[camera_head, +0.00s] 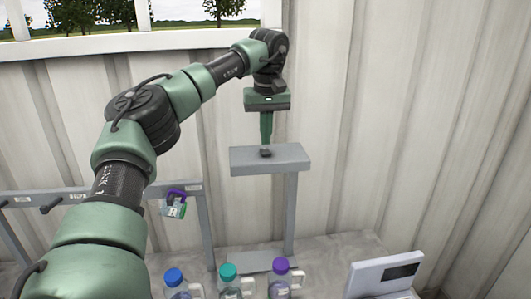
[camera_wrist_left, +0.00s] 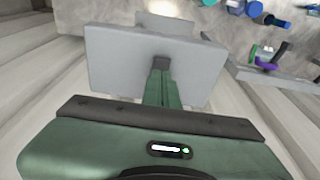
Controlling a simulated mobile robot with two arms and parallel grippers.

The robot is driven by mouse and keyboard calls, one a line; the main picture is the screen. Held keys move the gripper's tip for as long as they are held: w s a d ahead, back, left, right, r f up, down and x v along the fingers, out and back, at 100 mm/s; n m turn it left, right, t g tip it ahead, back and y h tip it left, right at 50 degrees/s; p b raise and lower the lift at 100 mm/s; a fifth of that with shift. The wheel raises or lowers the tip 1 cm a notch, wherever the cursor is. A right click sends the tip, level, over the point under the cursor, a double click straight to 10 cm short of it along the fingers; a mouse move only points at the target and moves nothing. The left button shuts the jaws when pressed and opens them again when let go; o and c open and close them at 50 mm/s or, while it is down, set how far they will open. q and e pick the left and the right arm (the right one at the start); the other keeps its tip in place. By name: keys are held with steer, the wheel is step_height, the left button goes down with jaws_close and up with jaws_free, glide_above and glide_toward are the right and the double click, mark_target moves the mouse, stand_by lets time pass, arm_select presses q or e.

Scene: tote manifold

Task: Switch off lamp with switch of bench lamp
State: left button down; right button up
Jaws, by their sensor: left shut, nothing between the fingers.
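The grey bench lamp has a flat box-shaped head (camera_head: 295,160) on an upright post (camera_head: 290,215), with a flat base (camera_head: 255,261) on the bench. A small dark switch (camera_head: 265,153) is on top of the head. My left gripper (camera_head: 266,143) points straight down, shut and empty, its tips at or just above the switch; I cannot tell whether they touch. In the left wrist view the shut fingers (camera_wrist_left: 161,78) lie in front of the lamp head (camera_wrist_left: 115,60) and partly hide the switch. A bright patch shows beyond the head there. My right gripper is not in view.
Bottles with a blue cap (camera_head: 173,276), a teal cap (camera_head: 228,270) and a purple cap (camera_head: 281,265) stand in front of the lamp. A white device with a dark screen (camera_head: 402,271) is at right. A purple padlock with a tag (camera_head: 175,205) hangs on a grey rack at left. Corrugated wall behind.

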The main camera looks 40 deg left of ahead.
mark_target(266, 152)
arm_select(q)
steer(key=shift+f+b, duration=0.45)
steer(key=shift+f, duration=0.75)
stand_by(0.5)
step_height(266, 152, up, 2)
steer(key=shift+r+p, duration=0.2)
steer(key=shift+p, duration=0.9)
steer(key=shift+r, duration=2.35)
steer(key=shift+f, duration=0.1)
